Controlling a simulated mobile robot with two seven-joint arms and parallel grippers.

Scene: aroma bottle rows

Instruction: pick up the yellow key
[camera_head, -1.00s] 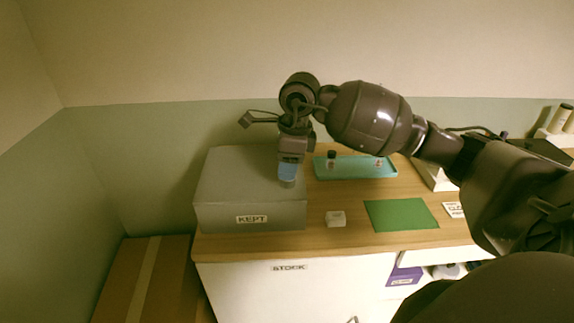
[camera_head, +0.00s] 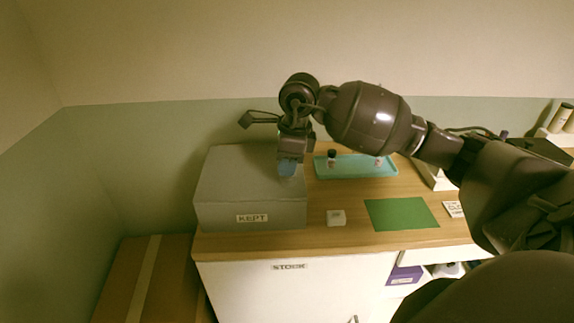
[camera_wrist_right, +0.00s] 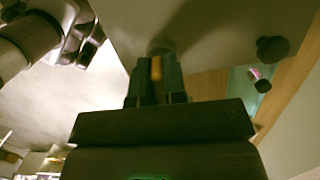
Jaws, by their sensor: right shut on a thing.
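My right gripper (camera_head: 287,170) hangs over the right part of the grey box marked KEPT (camera_head: 228,195), fingers pointing down. In the right wrist view, my right gripper (camera_wrist_right: 157,72) is shut on a small yellow piece, the yellow key (camera_wrist_right: 157,67), which shows as a narrow strip between the two fingers. The rest of the key is hidden by the fingers, and in the head view I cannot make it out. I cannot tell whether the fingertips touch the box top. My left gripper is in neither view.
A teal tray (camera_head: 350,172) with small dark-capped bottles stands right of the box. A small white block (camera_head: 336,217) and a green mat (camera_head: 401,214) lie on the wooden counter (camera_head: 270,243). A brown carton (camera_head: 140,285) stands at lower left.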

